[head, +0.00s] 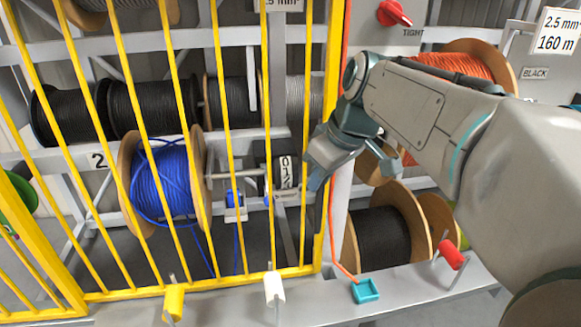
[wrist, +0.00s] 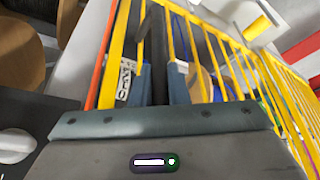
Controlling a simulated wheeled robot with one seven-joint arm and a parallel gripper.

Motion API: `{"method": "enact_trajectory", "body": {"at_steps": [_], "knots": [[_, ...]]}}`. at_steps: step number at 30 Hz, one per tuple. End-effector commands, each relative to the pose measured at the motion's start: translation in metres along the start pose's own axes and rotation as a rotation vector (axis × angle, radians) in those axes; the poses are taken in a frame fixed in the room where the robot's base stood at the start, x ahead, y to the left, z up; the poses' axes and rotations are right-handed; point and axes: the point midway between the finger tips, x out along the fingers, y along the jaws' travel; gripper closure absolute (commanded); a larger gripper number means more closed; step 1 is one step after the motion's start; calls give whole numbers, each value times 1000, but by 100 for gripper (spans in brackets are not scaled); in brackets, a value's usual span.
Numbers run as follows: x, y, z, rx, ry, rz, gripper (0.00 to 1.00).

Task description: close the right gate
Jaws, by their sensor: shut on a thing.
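The yellow barred gate (head: 332,100) spans the left and middle of the head view, in front of the reel rack. Its right upright is beside a white post, with an orange line along it. My gripper (head: 318,182) is at this right upright, at mid-height. In the wrist view a dark upright handle (wrist: 157,45) stands between the two blue fingers of my gripper (wrist: 158,85), and they are shut on it. The yellow bars of the gate (wrist: 116,55) show behind it. The fingertips are partly hidden in the head view.
A blue cable reel (head: 165,180) and black reels (head: 150,108) sit behind the bars. A black reel (head: 382,235) and an orange reel (head: 470,62) are at the right. Yellow (head: 174,298), white (head: 274,288) and red (head: 452,255) levers stand along the front ledge.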

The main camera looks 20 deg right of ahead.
Motion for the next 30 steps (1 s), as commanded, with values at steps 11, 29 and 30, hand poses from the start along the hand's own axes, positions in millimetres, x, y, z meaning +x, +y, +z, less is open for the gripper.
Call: {"method": "enact_trajectory", "body": {"at_steps": [11,29,30], "knots": [[-2,4,2,7,-1,7,64],[-48,2,-1,3,5,8,64],[-58,2,0,4,5,8,64]]}}
